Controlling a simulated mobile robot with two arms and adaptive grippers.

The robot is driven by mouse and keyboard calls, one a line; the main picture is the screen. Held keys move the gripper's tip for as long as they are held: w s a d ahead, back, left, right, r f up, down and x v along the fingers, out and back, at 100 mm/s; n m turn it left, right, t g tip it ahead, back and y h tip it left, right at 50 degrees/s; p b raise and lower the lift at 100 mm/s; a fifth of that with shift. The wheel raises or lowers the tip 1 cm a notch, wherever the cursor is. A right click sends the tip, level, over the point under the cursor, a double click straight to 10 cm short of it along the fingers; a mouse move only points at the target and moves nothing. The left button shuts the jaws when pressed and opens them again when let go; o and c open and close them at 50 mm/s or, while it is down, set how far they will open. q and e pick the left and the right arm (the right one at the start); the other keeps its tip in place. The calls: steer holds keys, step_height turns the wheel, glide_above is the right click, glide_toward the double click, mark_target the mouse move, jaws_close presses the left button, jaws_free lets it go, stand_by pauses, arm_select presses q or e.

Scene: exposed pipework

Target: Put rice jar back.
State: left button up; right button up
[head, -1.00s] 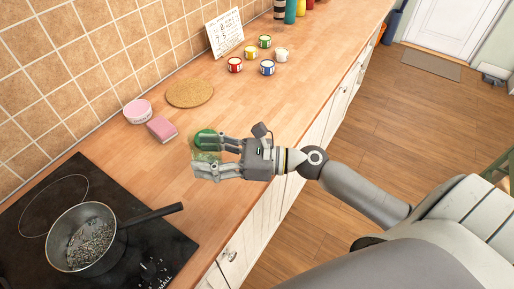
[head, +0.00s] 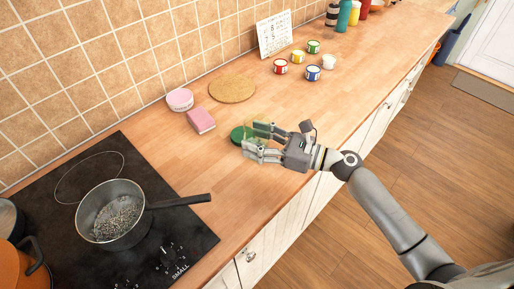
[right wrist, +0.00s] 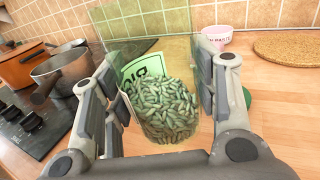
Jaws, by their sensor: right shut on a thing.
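The rice jar (right wrist: 165,105) is a clear, greenish glass jar of pale grains with a green and white label, seen large in the right wrist view. My right gripper (head: 258,142) is shut on it, with fingers on both sides. In the head view the jar (head: 262,129) is faint and partly hidden by my fingers. Its top looks open. A green lid (head: 237,136) appears to lie on the counter beside the jar; it also shows in the right wrist view (right wrist: 247,98), partly behind a finger. I cannot tell whether the jar touches the counter. My left gripper is not in view.
A saucepan (head: 112,237) with grains stands on the black hob (head: 170,240), its handle toward the counter. Several small paint tins (head: 313,73) stand farther back. The counter (head: 350,100) between is clear.

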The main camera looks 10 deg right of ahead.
steer(key=w+f, duration=0.2)
steer(key=shift+w+d+f, duration=0.2)
steer(key=shift+f, duration=0.15)
step_height(320, 180, down, 3)
steer(key=shift+w+r, duration=0.1)
steer(key=shift+f, duration=0.25)
steer(key=shift+f, duration=0.2)
steer(key=o, duration=1.3)
steer(key=shift+r, duration=0.1)
